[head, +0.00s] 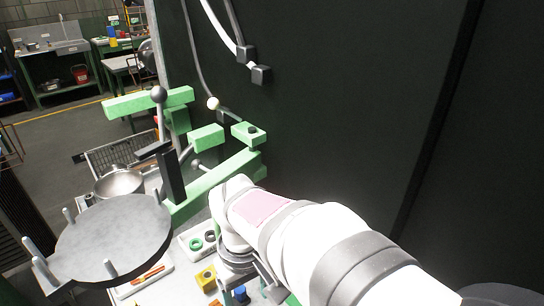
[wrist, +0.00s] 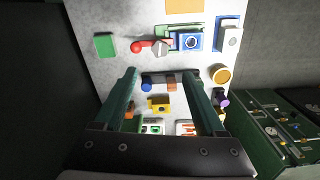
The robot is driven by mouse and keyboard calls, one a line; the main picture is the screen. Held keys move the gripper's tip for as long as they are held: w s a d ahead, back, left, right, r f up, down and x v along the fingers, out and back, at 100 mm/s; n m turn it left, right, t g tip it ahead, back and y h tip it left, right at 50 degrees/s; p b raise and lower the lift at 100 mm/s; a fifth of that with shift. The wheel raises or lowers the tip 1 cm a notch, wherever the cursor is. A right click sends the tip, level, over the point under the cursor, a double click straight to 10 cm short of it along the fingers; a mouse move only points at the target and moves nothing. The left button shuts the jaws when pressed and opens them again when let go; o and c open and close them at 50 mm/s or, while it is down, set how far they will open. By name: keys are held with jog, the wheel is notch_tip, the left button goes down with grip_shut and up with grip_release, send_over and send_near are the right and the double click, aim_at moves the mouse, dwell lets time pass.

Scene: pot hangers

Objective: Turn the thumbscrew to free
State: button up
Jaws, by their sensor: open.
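My gripper (wrist: 163,76) is open and empty in the wrist view, its two dark green fingers wide apart above a light panel. Past the fingertips, a grey knob (wrist: 160,47) sits beside a red ball-ended lever (wrist: 138,47) and a blue block with a dark round opening (wrist: 190,41). The grey knob may be the thumbscrew, but I cannot tell for sure. No finger touches it. In the head view my arm hides most of my gripper and this part of the panel.
A yellow block (wrist: 158,104) and a blue knob (wrist: 146,86) lie between the fingers. A yellow ring (wrist: 220,74) stands at the right.

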notch_tip(320, 180, down, 13)
jog(key=shift+r, duration=0.2)
jog(key=shift+d, duration=0.1)
grip_shut()
